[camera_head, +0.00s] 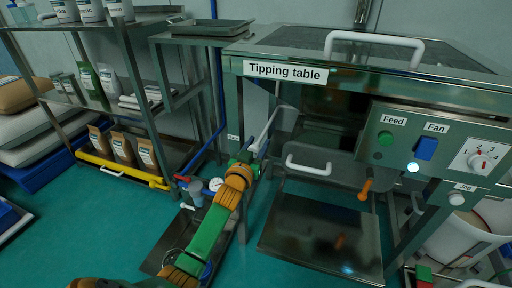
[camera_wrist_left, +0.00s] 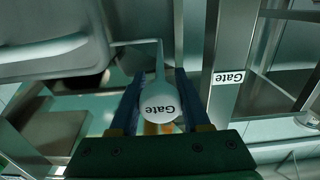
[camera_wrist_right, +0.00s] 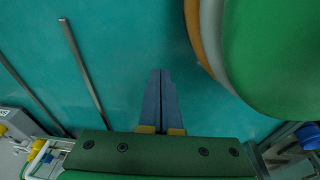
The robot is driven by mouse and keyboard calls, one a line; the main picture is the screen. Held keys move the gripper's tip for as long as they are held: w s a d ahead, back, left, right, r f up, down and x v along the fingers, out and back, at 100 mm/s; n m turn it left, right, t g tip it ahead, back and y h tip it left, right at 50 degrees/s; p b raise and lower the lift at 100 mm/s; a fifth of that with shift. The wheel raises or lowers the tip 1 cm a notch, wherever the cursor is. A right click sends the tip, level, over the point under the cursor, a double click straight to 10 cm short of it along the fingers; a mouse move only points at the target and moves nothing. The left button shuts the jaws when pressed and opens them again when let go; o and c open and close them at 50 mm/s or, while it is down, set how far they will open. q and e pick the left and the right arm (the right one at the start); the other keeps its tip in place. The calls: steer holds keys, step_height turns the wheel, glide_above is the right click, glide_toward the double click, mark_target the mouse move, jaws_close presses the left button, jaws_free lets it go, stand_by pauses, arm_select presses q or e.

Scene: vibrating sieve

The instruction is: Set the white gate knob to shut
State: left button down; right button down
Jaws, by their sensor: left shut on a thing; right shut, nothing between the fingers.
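The white gate knob (camera_wrist_left: 160,103) carries the word "Gate" upside down in the left wrist view. My left gripper (camera_wrist_left: 153,98) is shut on it, with one blue finger on each side. In the head view the knob's pale lever (camera_head: 265,128) slants down from the side of the tipping table to my left gripper (camera_head: 250,157), which hides its end. A "Gate" label (camera_wrist_left: 228,77) is on a metal post beside the knob. My right gripper (camera_wrist_right: 162,98) is shut and empty above the green floor, and I cannot make it out in the head view.
The tipping table (camera_head: 285,72) has a control panel (camera_head: 440,150) at right. A white-handled tray (camera_head: 330,180) and an orange handle (camera_head: 364,189) are below its top. A shelf with bags (camera_head: 122,148) stands at left. Large rounded green and grey shapes (camera_wrist_right: 275,60) lie near my right gripper.

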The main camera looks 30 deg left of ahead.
arm_select(q)
steer(key=shift+r, duration=0.2)
steer(key=c, duration=0.6)
jaws_free()
steer(key=shift+c, duration=0.2)
steer(key=shift+o, duration=1.2)
steer(key=shift+w+f, duration=0.15)
steer(key=shift+s, duration=0.35)
steer(key=p+v, duration=0.2)
steer(key=v, duration=0.4)
steer(key=shift+s, duration=0.3)
arm_select(e)
steer(key=shift+s+d+r, duration=0.25)
steer(key=shift+s+d, duration=0.2)
steer(key=shift+s, duration=0.1)
steer(key=shift+s+d+r, duration=0.25)
steer(key=shift+s+d, duration=0.2)
steer(key=shift+s, duration=0.1)
